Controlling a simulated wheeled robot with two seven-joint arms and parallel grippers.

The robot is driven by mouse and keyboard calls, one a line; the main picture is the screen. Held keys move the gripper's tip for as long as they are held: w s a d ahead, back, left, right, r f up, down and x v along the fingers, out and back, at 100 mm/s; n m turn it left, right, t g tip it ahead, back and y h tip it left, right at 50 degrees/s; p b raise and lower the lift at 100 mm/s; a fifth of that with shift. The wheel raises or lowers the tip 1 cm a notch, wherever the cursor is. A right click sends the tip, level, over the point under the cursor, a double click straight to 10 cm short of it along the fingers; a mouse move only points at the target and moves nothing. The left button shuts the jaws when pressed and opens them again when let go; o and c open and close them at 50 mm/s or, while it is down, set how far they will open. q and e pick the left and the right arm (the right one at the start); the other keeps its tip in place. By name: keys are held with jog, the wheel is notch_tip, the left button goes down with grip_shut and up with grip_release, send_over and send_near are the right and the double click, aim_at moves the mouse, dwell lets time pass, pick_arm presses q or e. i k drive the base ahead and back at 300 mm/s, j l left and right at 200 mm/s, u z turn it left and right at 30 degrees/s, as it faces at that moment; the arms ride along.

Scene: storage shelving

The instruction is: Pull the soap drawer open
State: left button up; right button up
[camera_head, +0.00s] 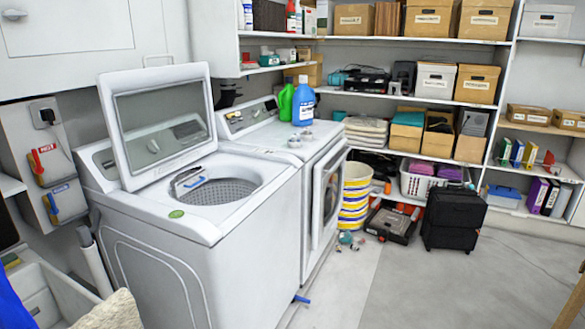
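A white top-loading washer (205,247) stands at the left with its glass-windowed lid (158,122) raised. Its perforated metal drum (218,192) shows through the opening. At the back left rim of that opening is a small grey, slot-like part with a blue mark, which looks like the soap drawer (186,180). It is too small to tell how far in or out it sits. Neither of my grippers can be made out in the head view.
A front-loading machine (322,190) stands beside the washer, with a blue bottle (304,102) and a green bottle (286,102) on top. A striped bucket (355,195), a toolbox (391,222) and a black case (454,218) stand beyond. The floor (420,285) at front right is mostly clear.

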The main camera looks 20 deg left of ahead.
aim_at(188, 181)
jog(key=i, duration=2.25)
jog(key=i+u, duration=0.2)
jog(key=u, duration=0.2)
jog(key=i+l+u, duration=0.1)
jog(key=u, duration=0.3)
jog(key=i+l+u, duration=0.15)
jog(key=u, duration=0.25)
jog(key=i+l+u, duration=0.25)
jog(key=u, duration=0.15)
